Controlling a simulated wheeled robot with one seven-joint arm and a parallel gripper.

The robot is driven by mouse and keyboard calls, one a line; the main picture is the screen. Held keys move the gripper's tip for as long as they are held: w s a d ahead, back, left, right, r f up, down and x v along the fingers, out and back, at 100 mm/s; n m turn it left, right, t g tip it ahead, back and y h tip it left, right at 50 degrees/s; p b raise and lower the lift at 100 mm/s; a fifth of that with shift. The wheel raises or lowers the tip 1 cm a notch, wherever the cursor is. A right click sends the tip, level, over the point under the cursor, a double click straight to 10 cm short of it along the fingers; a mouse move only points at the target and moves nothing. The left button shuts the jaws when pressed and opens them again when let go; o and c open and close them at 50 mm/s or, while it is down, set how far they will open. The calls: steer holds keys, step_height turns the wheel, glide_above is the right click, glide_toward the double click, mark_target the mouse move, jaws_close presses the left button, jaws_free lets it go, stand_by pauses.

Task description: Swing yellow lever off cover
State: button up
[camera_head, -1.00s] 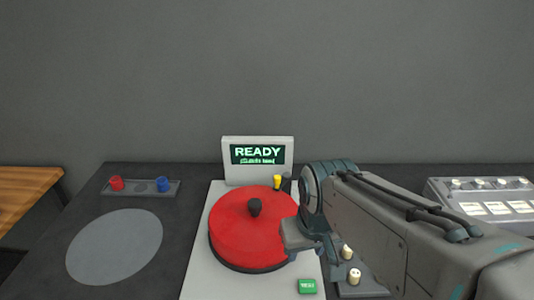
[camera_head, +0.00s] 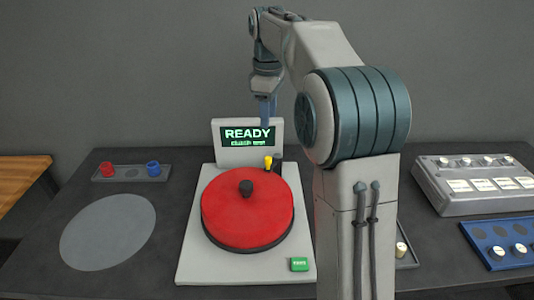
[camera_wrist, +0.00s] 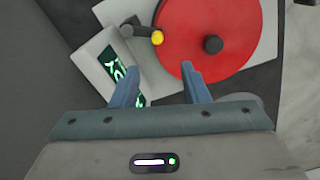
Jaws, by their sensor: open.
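The red round cover (camera_head: 247,208) with a black knob (camera_head: 246,188) sits on the pale grey machine base (camera_head: 196,262). The yellow lever (camera_head: 268,163) stands at the cover's back right edge, by a dark post. In the wrist view the yellow lever end (camera_wrist: 157,37) lies at the rim of the red cover (camera_wrist: 216,22), with a dark arm running left from it. My gripper (camera_head: 268,108) hangs above and behind the lever, in front of the READY screen. In the wrist view my gripper (camera_wrist: 162,82) is open and empty, its fingers apart from the lever and pointing toward it.
The READY screen (camera_head: 247,154) stands behind the cover. A green button (camera_head: 299,264) is at the base's front right. A small tray (camera_head: 132,177) with red and blue knobs lies left, above a grey disc (camera_head: 108,232). Grey (camera_head: 470,185) and blue (camera_head: 505,251) panels stand right.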

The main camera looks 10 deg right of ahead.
mark_target(268, 158)
steer(key=f, duration=1.3)
steer(key=shift+w+f+b, duration=0.3)
steer(key=shift+w+f, duration=0.05)
steer(key=shift+f, duration=0.05)
steer(key=shift+c, duration=0.2)
jaws_close()
